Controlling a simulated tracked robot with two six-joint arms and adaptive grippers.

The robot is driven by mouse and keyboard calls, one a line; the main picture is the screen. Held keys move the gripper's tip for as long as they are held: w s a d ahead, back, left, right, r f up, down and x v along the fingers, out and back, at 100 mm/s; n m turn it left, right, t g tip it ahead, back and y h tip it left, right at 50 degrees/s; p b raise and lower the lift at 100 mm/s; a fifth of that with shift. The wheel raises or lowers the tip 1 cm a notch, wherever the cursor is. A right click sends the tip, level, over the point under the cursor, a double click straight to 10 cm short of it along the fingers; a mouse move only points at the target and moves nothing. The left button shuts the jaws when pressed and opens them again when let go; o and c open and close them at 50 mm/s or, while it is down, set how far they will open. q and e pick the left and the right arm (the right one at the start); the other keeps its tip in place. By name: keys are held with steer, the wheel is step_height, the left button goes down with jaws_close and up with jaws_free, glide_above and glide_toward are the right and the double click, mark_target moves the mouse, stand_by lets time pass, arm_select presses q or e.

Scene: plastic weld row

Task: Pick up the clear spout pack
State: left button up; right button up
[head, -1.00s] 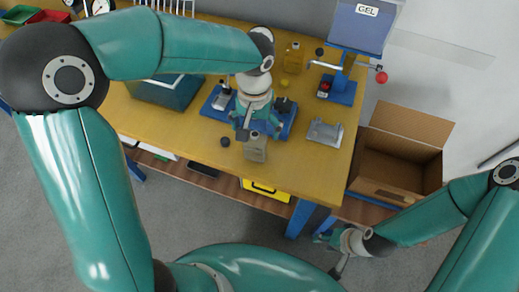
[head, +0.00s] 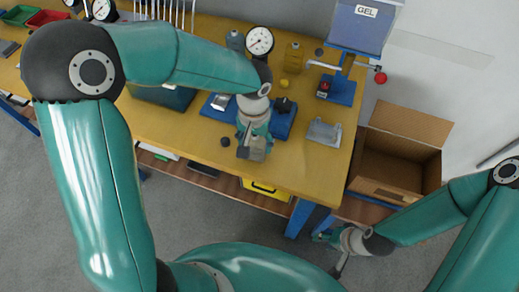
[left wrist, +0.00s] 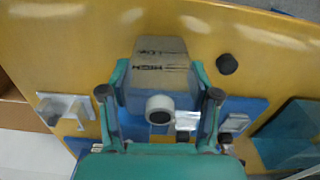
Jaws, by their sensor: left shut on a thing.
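The clear spout pack (head: 260,149) looks greyish and translucent. It is in the middle of the wooden bench in the head view, partly covered by my gripper. My left gripper (head: 250,135) reaches down over it and is shut on it. In the left wrist view the pack (left wrist: 158,66) lies between the two fingers of the gripper (left wrist: 161,98), with dark print and a round white spout towards the camera. I cannot tell whether it is clear of the bench. My right gripper (head: 329,254) is off the bench at the lower right, empty, with its fingers apart.
A blue fixture (head: 283,124) is just behind the gripper. A grey metal block (head: 323,132) and the gel dispenser (head: 362,27) are to the right. A small black cap (head: 225,141) is close on the left. An amber bottle (head: 293,57) stands behind; an open cardboard box (head: 400,165) is at right.

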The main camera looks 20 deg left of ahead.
arm_select(q)
steer(key=shift+r, duration=0.1)
step_height(320, 180, up, 20)
steer(key=shift+p, duration=0.3)
stand_by(0.4)
